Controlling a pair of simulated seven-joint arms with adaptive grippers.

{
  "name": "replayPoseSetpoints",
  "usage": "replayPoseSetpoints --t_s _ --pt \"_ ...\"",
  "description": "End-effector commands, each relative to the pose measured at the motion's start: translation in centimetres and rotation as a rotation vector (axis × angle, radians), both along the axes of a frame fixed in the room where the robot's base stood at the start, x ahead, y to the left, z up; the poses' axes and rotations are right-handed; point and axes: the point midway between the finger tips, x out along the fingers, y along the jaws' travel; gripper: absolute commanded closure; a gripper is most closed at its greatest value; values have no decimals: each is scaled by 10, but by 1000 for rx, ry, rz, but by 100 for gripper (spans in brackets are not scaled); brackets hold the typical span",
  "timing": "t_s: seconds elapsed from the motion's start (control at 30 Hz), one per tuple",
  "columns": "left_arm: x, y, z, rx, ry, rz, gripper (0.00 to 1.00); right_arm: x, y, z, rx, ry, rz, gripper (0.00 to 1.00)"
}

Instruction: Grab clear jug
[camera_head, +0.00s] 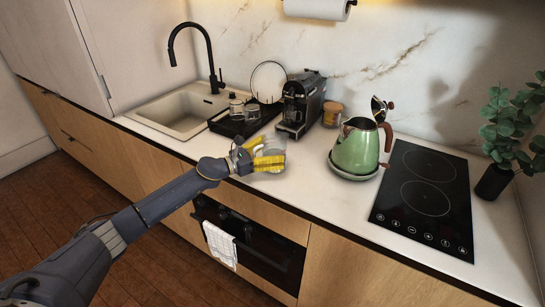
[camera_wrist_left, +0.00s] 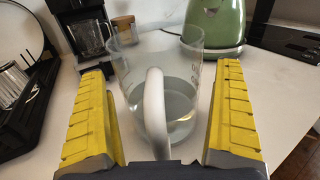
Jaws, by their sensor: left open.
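The clear jug (camera_wrist_left: 184,92) stands upright on the white counter. In the left wrist view it sits between my open yellow fingers, with its pale handle (camera_wrist_left: 155,108) toward me and clear liquid or glass base low inside. In the head view the jug (camera_head: 275,144) is partly hidden by my left gripper (camera_head: 268,156), which reaches it at the counter's front edge. The left gripper (camera_wrist_left: 160,125) is open, a finger on each side of the jug, with gaps showing. My right gripper is not seen.
A coffee machine (camera_head: 301,103) and a jar (camera_head: 332,114) stand behind the jug. A green kettle (camera_head: 356,148) is to the right, before a black cooktop (camera_head: 425,197). A black dish rack (camera_head: 234,126) and sink (camera_head: 181,112) are to the left.

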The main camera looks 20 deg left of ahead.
Motion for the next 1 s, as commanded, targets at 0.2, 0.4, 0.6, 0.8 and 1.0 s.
replayPoseSetpoints --t_s 0.2,0.4,0.6,0.8,1.0 --pt "0 0 0 0 0 0 0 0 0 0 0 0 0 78" --pt "0 0 0 0 0 0 21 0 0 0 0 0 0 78" --pt "0 0 0 0 0 0 44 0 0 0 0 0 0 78" --pt "0 0 0 0 0 0 67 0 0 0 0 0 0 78" --pt "1 0 1 -1 -2 0 70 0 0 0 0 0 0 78"
